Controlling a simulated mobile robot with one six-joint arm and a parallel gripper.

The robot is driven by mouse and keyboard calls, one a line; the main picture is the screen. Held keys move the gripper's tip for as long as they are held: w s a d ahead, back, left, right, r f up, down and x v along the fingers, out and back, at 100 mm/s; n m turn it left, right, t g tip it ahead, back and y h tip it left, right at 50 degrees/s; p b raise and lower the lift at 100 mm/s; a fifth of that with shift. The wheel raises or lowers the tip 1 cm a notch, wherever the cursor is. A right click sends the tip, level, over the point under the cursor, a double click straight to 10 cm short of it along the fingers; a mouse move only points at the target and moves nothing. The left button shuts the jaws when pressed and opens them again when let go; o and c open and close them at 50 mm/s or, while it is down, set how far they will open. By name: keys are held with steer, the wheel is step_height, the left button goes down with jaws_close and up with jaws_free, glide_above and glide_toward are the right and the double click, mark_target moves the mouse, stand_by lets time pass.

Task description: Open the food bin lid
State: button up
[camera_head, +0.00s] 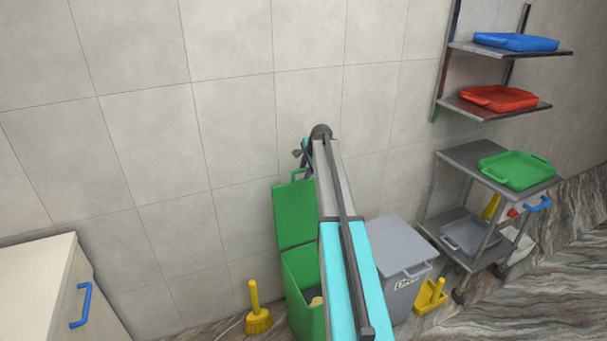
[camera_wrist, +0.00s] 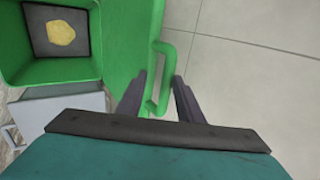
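The green food bin (camera_head: 301,300) stands against the wall, partly hidden by my arm. Its green lid (camera_head: 292,216) is raised upright against the wall, so the bin's mouth is open. In the wrist view the open bin (camera_wrist: 45,72) shows a yellow lump (camera_wrist: 61,33) on its dark bottom. The lid (camera_wrist: 121,50) is beside it, with its green handle (camera_wrist: 171,62) at the edge. My gripper (camera_wrist: 160,80) is open, its two dark fingers apart on either side of the handle, with gaps visible. In the head view the gripper is mostly hidden behind my arm.
A grey lidded bin (camera_head: 398,258) stands right of the green bin. A yellow brush (camera_head: 256,318) and yellow dustpan (camera_head: 430,297) are on the floor. A metal cart (camera_head: 470,156) with trays stands at right, below wall shelves. A pale cabinet (camera_head: 40,300) is at left.

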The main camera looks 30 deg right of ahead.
steer(key=b+v, duration=0.3)
steer(key=v, duration=0.8)
steer(key=shift+r, duration=0.4)
steer(key=shift+a, duration=0.15)
